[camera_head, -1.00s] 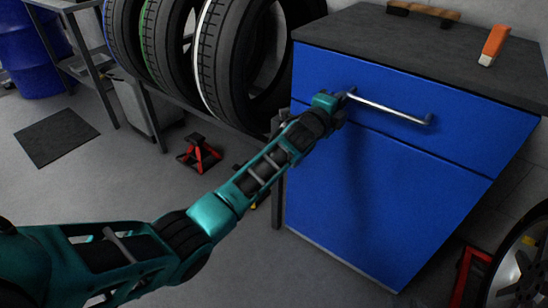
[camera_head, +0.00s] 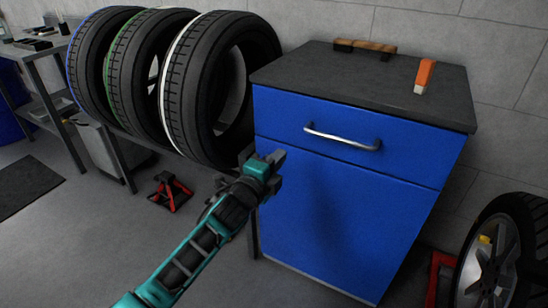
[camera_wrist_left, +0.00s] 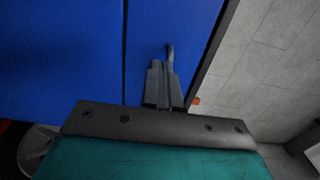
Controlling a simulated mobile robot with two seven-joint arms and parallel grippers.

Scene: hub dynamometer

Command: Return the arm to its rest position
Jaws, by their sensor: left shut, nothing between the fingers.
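My left arm comes in from the lower left in the head view. Its gripper (camera_head: 277,158) is in front of the left part of the blue cabinet (camera_head: 345,205), to the left of and below the silver drawer handle (camera_head: 342,137). In the left wrist view the fingers (camera_wrist_left: 164,82) are together with nothing between them, and the handle (camera_wrist_left: 170,55) shows just beyond their tips. In the head view the gripper is apart from the handle. The drawer front (camera_head: 285,116) looks closed. My right gripper is not in view.
Several tyres (camera_head: 190,90) stand on a rack to the left of the cabinet. A brush (camera_head: 365,47) and an orange-and-white block (camera_head: 425,76) lie on the cabinet top. A red jack stand (camera_head: 170,191) is on the floor. A wheel (camera_head: 495,255) stands at the right.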

